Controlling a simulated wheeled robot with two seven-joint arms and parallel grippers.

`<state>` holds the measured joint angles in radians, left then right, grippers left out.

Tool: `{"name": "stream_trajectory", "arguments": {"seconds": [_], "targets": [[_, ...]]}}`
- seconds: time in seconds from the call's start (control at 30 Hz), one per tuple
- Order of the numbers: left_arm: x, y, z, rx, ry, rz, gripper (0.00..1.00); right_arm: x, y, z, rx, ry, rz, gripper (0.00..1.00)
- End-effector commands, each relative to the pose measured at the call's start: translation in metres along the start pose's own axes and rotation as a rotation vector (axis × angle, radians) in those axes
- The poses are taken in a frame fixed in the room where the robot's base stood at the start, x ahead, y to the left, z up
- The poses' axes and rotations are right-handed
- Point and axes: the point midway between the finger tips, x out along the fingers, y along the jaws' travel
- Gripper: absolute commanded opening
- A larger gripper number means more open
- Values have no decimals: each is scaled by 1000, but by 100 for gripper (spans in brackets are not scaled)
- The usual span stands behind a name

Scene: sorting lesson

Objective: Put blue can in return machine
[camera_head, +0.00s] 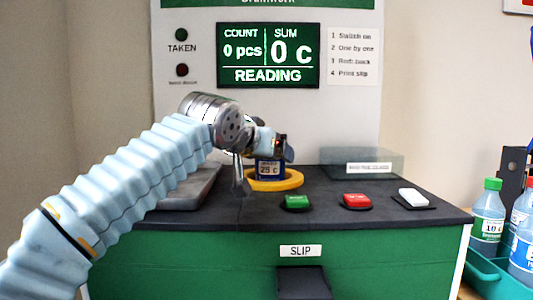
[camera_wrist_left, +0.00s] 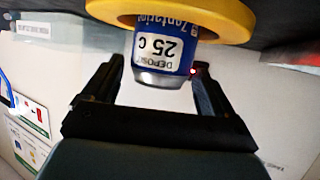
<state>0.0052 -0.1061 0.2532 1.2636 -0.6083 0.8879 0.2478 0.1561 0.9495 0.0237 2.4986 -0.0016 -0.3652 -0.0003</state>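The blue can (camera_head: 270,170) with a white "25 c" deposit label stands in the yellow ring (camera_head: 274,185) on top of the return machine (camera_head: 375,249). In the left wrist view the can (camera_wrist_left: 166,50) appears upside down, with its far part inside the ring (camera_wrist_left: 225,22). My left gripper (camera_head: 277,150) is at the can's upper part. In the left wrist view its fingers (camera_wrist_left: 158,65) are apart on either side of the can, with a visible gap on the left side. The right gripper is not in view.
The machine's screen (camera_head: 268,56) shows "0 pcs", "0 c" and "READING". Green (camera_head: 297,202), red (camera_head: 357,201) and white (camera_head: 413,197) buttons lie right of the ring. A clear box (camera_head: 361,162) stands behind them. Bottles (camera_head: 488,218) stand in a teal crate (camera_head: 484,270) at the right.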

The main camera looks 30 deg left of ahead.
Motion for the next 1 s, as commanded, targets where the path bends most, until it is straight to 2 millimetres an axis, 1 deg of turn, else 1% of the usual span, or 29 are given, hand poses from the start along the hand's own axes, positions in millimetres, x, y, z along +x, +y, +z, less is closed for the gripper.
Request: {"name": "stream_trajectory", "arguments": {"seconds": [0.03,0.07,0.33,0.47,0.57,0.8,0.9,1.0], "targets": [[0,0,0,0,0,0,94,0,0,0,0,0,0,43],[0,0,0,0,0,0,97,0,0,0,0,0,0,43],[-1,0,0,0,0,0,97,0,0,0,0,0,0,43],[-12,0,0,0,2,0,97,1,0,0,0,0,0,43],[-31,0,0,0,3,0,97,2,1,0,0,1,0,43],[-91,0,-1,0,4,0,97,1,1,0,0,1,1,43],[-112,0,0,0,2,0,97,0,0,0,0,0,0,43],[-126,0,-1,-1,2,0,97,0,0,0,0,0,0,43]]}}
